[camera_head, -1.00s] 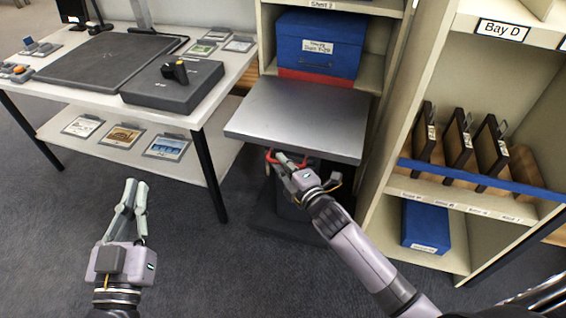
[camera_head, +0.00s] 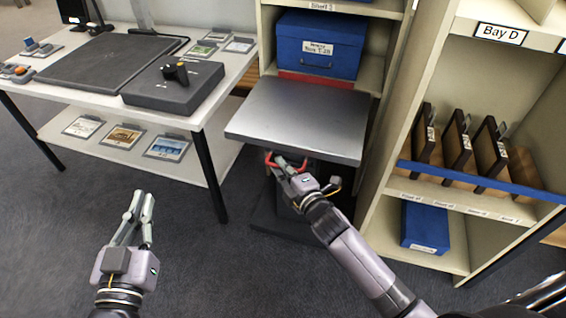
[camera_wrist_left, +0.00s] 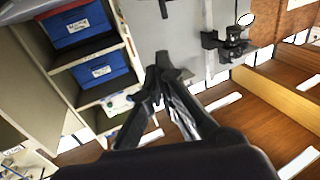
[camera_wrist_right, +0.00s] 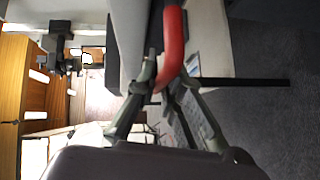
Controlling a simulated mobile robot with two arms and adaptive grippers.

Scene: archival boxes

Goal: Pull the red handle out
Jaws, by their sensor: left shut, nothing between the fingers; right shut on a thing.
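The red handle (camera_head: 272,160) shows under the front edge of the grey metal platform (camera_head: 300,115), partly hidden by my right gripper. In the right wrist view the red handle (camera_wrist_right: 174,45) is a curved bar that passes between the fingers. My right gripper (camera_head: 282,163) is shut on it. My left gripper (camera_head: 146,194) is shut and empty above the carpet at the lower left, well apart from the platform. Its closed fingertips also show in the left wrist view (camera_wrist_left: 163,58).
A blue box (camera_head: 318,45) stands on the shelf behind the platform. A white table (camera_head: 225,85) with a dark case (camera_head: 172,90) is at the left. The Bay D shelf unit (camera_head: 385,185) stands close on the right. The carpet between table and platform is clear.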

